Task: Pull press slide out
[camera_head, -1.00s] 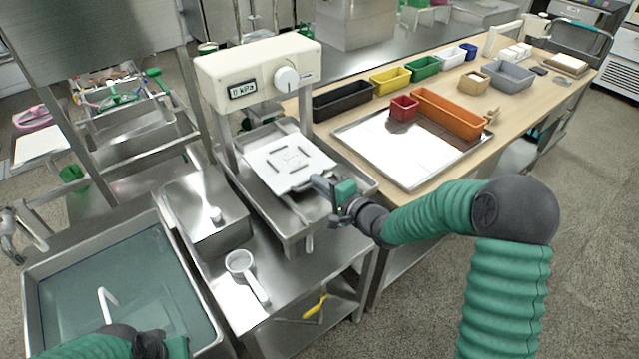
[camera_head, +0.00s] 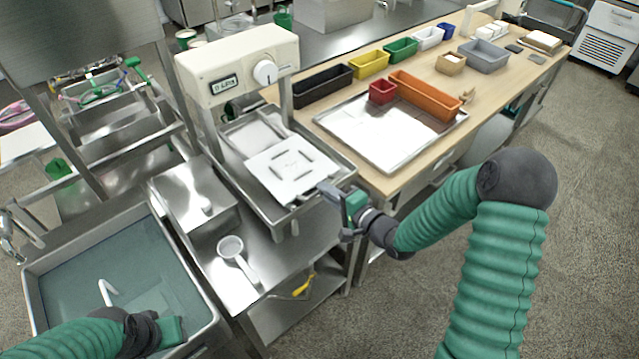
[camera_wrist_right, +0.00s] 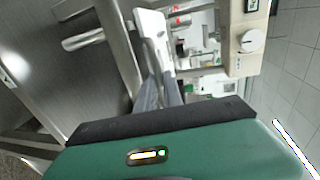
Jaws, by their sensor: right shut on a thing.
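The press slide (camera_head: 287,168) is a white square plate with dark slots, at the front of the metal press tray (camera_head: 262,131) in the head view. The cream press head (camera_head: 237,62) with a display and white knob stands behind it. My right gripper (camera_head: 330,190) is shut on the slide's front right edge. In the right wrist view the slide (camera_wrist_right: 151,27) shows edge-on beyond the fingers, and the press head (camera_wrist_right: 248,38) is at top right. My left gripper (camera_head: 168,335) is over the water basin at bottom left; its fingertips are not clear.
A metal sheet tray (camera_head: 385,133) and colored bins, such as an orange one (camera_head: 424,95), lie on the wooden table at right. The water basin (camera_head: 125,275) is at lower left.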

